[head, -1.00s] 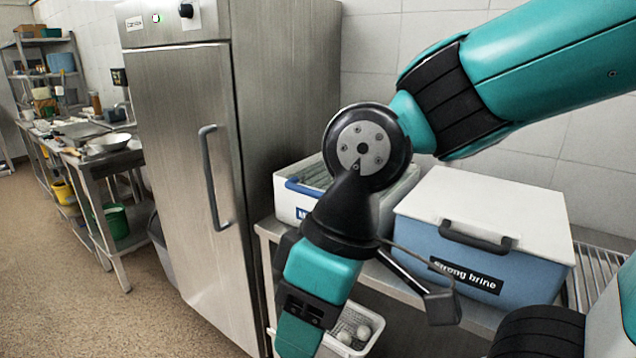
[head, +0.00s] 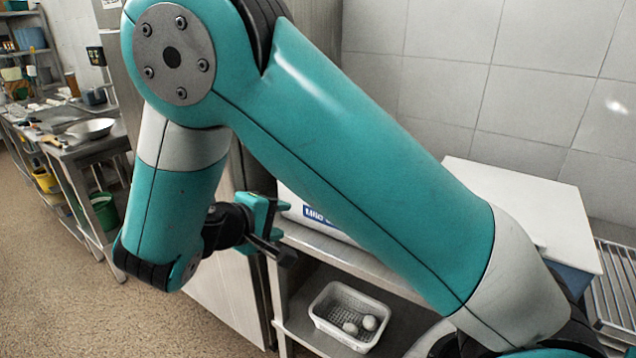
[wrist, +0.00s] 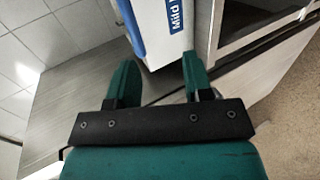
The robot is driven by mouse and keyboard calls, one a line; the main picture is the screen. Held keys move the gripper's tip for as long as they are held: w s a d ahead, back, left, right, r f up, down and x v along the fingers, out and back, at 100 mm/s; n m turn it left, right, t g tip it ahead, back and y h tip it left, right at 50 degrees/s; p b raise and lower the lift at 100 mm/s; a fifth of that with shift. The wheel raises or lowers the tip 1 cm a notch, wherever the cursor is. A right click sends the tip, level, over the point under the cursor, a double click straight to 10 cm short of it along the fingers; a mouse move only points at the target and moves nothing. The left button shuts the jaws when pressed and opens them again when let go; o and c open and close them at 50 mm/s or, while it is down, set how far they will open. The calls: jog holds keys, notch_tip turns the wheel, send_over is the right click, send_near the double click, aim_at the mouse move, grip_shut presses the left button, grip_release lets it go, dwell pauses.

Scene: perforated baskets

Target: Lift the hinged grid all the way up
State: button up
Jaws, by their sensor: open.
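My gripper (head: 265,222) is low at the front of the steel stand, beside the tub. In the wrist view (wrist: 160,84) its two green fingers are apart with nothing between them. A white tub (head: 322,218) with a blue "Mild" label stands on the stand, mostly hidden behind my arm in the head view. In the wrist view the tub (wrist: 154,48) lies just beyond the fingertips, with a blue strip (wrist: 126,28) along its edge.
A white-lidded blue bin (head: 530,205) stands right of the tub, partly behind my arm. A steel cabinet (head: 225,290) is close on the left. Open floor (head: 75,290) lies further left.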

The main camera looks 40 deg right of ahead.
jog(key=w+d+f+h+b, duration=0.1)
jog(key=w+d+b, duration=0.2)
jog(key=d+b, duration=0.3)
jog(key=w+d+f+t+h+b, duration=0.1)
jog(key=w+d+b, duration=0.2)
jog(key=d+b, duration=0.4)
jog(key=shift+w+d, duration=0.2)
jog(key=shift+d, duration=0.8)
grip_shut()
